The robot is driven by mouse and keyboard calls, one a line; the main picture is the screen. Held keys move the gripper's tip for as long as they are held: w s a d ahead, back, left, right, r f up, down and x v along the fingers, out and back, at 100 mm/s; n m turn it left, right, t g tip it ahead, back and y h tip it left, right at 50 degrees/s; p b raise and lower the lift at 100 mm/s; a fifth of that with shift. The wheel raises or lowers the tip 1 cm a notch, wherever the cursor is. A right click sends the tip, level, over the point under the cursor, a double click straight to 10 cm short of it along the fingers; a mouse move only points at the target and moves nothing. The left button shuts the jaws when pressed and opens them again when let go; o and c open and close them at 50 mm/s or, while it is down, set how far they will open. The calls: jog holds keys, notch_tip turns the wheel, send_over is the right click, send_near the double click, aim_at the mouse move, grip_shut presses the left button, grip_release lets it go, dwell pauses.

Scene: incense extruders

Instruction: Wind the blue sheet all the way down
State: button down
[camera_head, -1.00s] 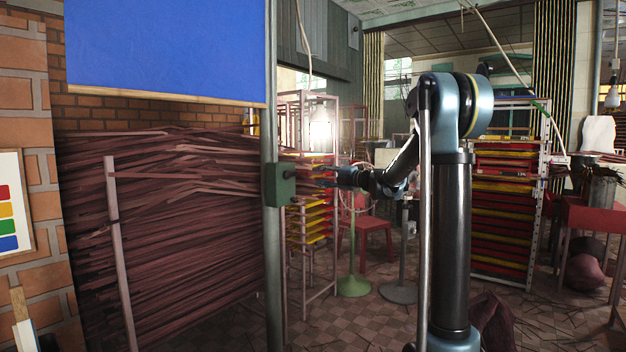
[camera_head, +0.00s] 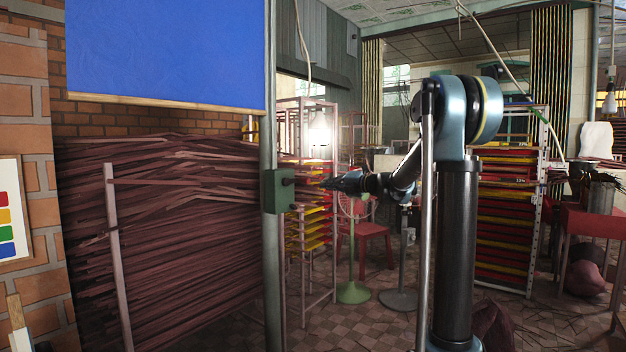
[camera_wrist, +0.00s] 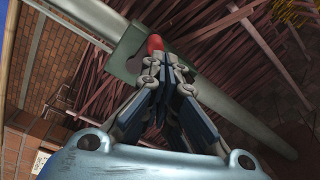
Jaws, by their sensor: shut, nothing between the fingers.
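The blue sheet (camera_head: 165,50) hangs at the upper left with a pale wooden bar (camera_head: 165,101) along its lower edge, above the stacked brown sticks. Its top is out of view. A green box (camera_head: 276,191) is fixed to the grey post (camera_head: 270,130) to the right of the sheet. A short dark shaft sticks out of the box's right side. My gripper (camera_head: 328,184) is just right of that shaft, shut and empty. In the wrist view, a red knob (camera_wrist: 155,43) is right at the tips of my shut fingers, in front of the green box (camera_wrist: 125,58); contact is unclear.
A bundle of brown sticks (camera_head: 180,230) fills the left behind a thin upright pole (camera_head: 114,250). Behind my arm stand a red chair (camera_head: 372,232), a green-based stand (camera_head: 352,290) and a rack of red and yellow trays (camera_head: 503,220).

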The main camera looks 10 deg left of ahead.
jog(key=s+a+r+m+h, duration=0.25)
jog(key=r+m+h, duration=0.35)
jog(key=m, duration=0.4)
jog(key=s+a+r+m+h, duration=0.2)
jog(key=a+r+m+h, duration=0.15)
jog(key=r+m, duration=0.65)
send_near(297, 181)
jog(key=w+a, duration=0.1)
jog(key=w, duration=0.2)
jog(key=shift+d+f+m+y, duration=0.1)
jog(key=shift+f+m+y, duration=0.2)
jog(key=shift+f, duration=0.35)
jog(key=shift+a, duration=0.2)
